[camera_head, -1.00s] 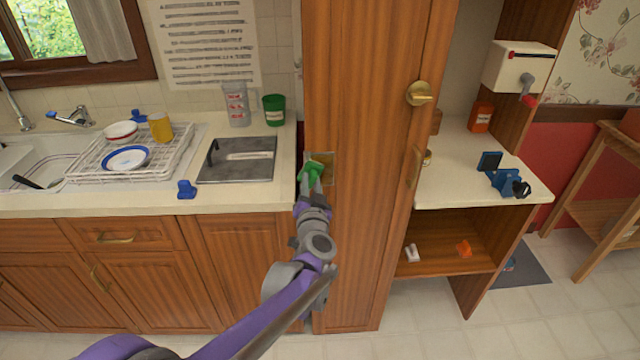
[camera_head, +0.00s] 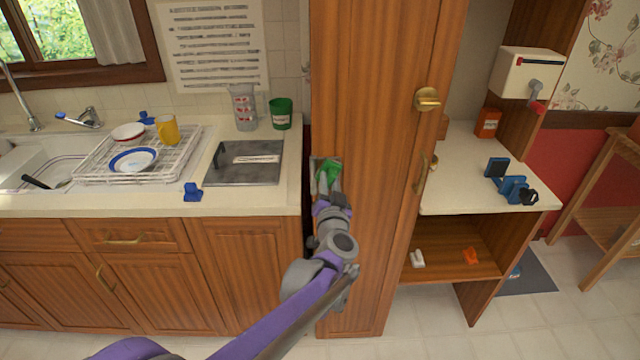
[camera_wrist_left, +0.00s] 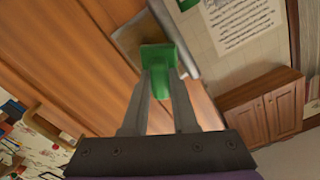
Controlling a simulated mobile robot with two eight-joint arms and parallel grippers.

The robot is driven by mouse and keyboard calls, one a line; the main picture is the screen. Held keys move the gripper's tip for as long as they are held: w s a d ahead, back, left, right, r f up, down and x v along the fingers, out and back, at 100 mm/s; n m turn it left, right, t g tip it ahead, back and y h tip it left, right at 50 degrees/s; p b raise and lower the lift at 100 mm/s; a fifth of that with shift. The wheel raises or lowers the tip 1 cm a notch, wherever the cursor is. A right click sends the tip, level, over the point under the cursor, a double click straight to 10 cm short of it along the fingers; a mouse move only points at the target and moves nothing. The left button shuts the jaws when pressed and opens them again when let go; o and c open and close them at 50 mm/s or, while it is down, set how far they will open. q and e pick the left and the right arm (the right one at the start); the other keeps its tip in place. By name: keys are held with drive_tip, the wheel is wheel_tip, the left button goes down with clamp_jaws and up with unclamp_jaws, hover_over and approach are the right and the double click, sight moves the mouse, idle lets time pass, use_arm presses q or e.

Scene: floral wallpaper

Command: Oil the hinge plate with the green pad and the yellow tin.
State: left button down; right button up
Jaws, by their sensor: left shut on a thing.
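My left gripper (camera_head: 330,186) is shut on the green pad (camera_head: 327,173). It holds the pad in front of the metal hinge plate (camera_head: 317,163) on the left side of the tall wooden cabinet front. In the left wrist view the pad (camera_wrist_left: 158,57) sits between the gripper's fingertips (camera_wrist_left: 160,78) and overlaps the hinge plate (camera_wrist_left: 132,38). I cannot tell whether the pad touches the plate. A small yellowish tin (camera_head: 434,160) is on the right counter, partly hidden beside the cabinet handle. My right gripper is not in view.
On the left counter are a dish rack (camera_head: 180,163) with dishes, a dark square plate (camera_head: 243,172) and a green cup (camera_head: 281,114). A blue clamp-like device (camera_head: 512,186) stands on the right counter (camera_head: 455,195).

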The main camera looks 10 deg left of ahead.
use_arm(q)
drive_tip(key=shift+d, duration=0.2)
drive_tip(key=shift+v, duration=2.25)
drive_tip(key=shift+s+d, duration=0.2)
drive_tip(key=shift+s, duration=0.5)
drive_tip(key=v, duration=0.3)
